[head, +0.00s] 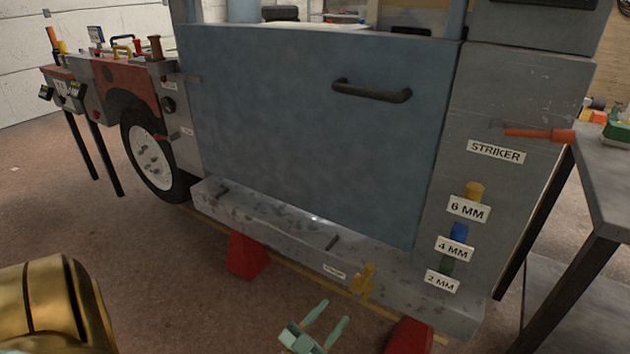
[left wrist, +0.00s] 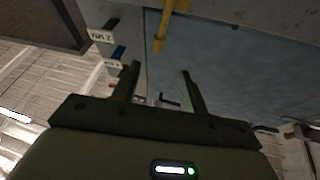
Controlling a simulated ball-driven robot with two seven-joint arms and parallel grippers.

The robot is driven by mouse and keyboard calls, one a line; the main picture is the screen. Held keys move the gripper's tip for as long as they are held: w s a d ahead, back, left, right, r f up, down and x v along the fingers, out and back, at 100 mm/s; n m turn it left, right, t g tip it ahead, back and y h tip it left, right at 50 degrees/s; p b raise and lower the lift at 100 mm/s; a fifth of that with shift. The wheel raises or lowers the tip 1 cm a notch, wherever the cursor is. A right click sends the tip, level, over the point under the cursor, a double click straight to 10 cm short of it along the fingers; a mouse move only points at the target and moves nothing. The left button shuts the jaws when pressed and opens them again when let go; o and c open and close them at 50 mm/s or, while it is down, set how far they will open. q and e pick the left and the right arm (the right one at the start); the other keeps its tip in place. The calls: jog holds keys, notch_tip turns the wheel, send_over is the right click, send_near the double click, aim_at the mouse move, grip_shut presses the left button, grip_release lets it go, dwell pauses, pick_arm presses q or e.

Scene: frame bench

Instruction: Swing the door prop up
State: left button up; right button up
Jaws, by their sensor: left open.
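The likely door prop is a yellow piece (head: 365,282) on the front of the sill below the blue-grey door (head: 310,130). A yellow bar, probably the same piece, shows in the left wrist view (left wrist: 160,30) beyond the fingers. The door appears closed in its frame. My left gripper (head: 333,312) is low at the bottom of the head view, below and to the left of the yellow piece and apart from it. Its two fingers are spread and empty, also in the left wrist view (left wrist: 160,70). My right gripper is not in view.
The sill (head: 290,232) rests on red stands (head: 248,256). The right pillar holds a STRIKER label (head: 496,151), an orange-handled tool (head: 540,134) and coloured gauges marked 6, 4 and 2 MM (head: 447,247). A grey bench (head: 608,175) stands at the right. Floor is open in front.

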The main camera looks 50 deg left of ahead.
pick_arm(q)
jog(key=v, duration=0.4)
jog(key=shift+s, duration=0.25)
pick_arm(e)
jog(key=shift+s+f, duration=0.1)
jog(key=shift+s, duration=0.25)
